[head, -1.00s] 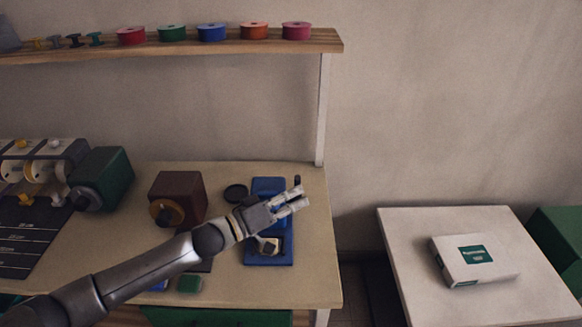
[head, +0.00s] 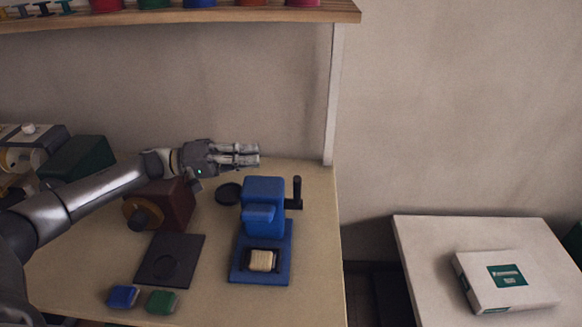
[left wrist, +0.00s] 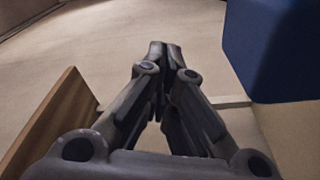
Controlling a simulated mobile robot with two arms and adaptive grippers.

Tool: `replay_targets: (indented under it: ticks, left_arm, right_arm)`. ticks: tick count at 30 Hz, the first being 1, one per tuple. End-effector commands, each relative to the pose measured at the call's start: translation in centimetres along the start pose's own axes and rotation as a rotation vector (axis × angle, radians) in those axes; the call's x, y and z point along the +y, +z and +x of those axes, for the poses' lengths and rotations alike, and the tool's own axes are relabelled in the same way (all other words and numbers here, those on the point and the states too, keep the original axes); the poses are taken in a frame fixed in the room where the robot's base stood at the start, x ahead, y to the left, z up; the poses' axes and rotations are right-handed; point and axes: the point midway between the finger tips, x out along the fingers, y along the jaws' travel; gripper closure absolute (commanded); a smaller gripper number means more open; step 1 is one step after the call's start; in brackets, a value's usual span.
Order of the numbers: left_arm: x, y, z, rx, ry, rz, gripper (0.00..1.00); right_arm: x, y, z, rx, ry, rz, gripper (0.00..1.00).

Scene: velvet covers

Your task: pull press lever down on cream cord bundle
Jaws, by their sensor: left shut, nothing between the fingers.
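The blue press (head: 264,192) stands on the table's right part. Its black lever (head: 297,192) stands upright on the press's right side. The cream cord bundle (head: 261,260) lies in a dark holder on the press base, below the press head. My left gripper (head: 257,154) is shut and empty, above and behind the press, a little to its left, and apart from the lever. In the left wrist view the shut fingers (left wrist: 168,55) point ahead, with a blue block, likely the press (left wrist: 275,45), at upper right. My right gripper is not in view.
A brown box with a round knob (head: 172,203) stands left of the press. A dark plate (head: 170,260), a blue pad (head: 123,296) and a green pad (head: 161,301) lie in front. A shelf (head: 200,15) and its post (head: 333,95) stand behind. A black disc (head: 228,193) lies beside the press.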

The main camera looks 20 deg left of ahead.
Motion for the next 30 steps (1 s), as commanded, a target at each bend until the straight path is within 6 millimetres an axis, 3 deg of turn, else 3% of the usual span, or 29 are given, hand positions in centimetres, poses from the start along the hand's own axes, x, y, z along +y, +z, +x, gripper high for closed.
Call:
replay_targets:
  ticks: [3, 7, 14, 18, 25, 30]
  left_arm:
    - [0.0, 0.0, 0.0, 0.001, 0.0, 0.0, 1.0]
    - [0.1, 0.0, 0.1, 0.001, 0.0, 0.001, 1.0]
    - [0.3, -0.1, 2.4, 0.0, 0.004, 0.001, 1.0]
    - [0.4, 0.0, 5.3, -0.002, 0.004, 0.001, 1.0]
    - [0.3, -0.1, 10.4, -0.001, 0.004, 0.001, 1.0]
    - [0.1, 2.2, 9.3, 0.001, -0.002, -0.002, 1.0]
  right_arm:
    - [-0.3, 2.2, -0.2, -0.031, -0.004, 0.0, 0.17]
    - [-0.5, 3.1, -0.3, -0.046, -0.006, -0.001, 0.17]
    - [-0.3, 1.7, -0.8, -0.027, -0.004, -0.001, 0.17]
    - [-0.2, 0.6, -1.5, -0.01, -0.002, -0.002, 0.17]
    - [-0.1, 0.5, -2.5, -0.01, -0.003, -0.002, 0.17]
    - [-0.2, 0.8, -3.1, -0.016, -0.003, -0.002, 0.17]
